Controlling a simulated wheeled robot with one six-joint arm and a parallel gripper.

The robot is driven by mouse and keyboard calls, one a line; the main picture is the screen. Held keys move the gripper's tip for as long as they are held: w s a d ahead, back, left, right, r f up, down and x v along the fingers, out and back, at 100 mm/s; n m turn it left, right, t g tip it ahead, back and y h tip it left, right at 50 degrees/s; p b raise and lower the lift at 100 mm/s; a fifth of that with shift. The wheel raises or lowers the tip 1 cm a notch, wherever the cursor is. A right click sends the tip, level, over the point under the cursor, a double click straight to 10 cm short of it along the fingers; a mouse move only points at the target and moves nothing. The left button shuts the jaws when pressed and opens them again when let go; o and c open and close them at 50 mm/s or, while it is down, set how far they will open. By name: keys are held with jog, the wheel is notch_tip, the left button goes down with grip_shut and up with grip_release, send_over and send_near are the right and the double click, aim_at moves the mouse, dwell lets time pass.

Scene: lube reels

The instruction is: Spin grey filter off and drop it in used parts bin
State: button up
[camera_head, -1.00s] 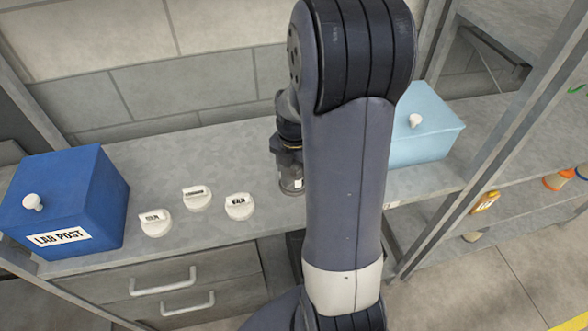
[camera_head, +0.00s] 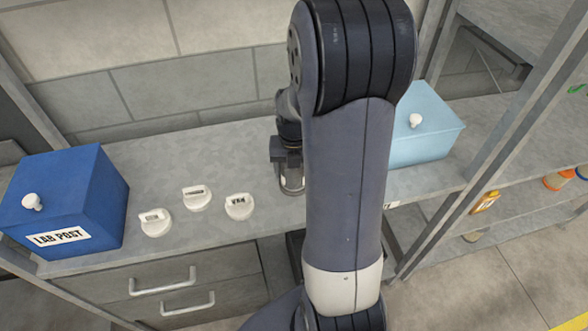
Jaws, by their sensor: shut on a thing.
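My gripper (camera_head: 290,184) points down over the grey shelf top, just left of my large forearm, which hides part of it. It is shut on a small grey thing low between the fingers, which I take to be the grey filter. The fingers and arm cover most of it, so its shape and what it sits on are unclear. I see no container marked as a used parts bin. A blue box (camera_head: 90,190) labelled LAB POST stands at the left. A light blue box (camera_head: 430,140) with a white knob stands right of my arm.
Several white round knob-like pieces with labels, one nearest my gripper (camera_head: 239,207), lie on the shelf top (camera_head: 160,165). Drawers with handles (camera_head: 186,304) are below. Metal uprights stand at the right, with a lower shelf holding a yellow item (camera_head: 486,202) and an orange one (camera_head: 558,181).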

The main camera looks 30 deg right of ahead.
jog(key=shift+s+f, duration=0.2)
jog(key=shift+f, duration=0.15)
jog(key=o, duration=1.5)
jog(key=shift+r, duration=0.15)
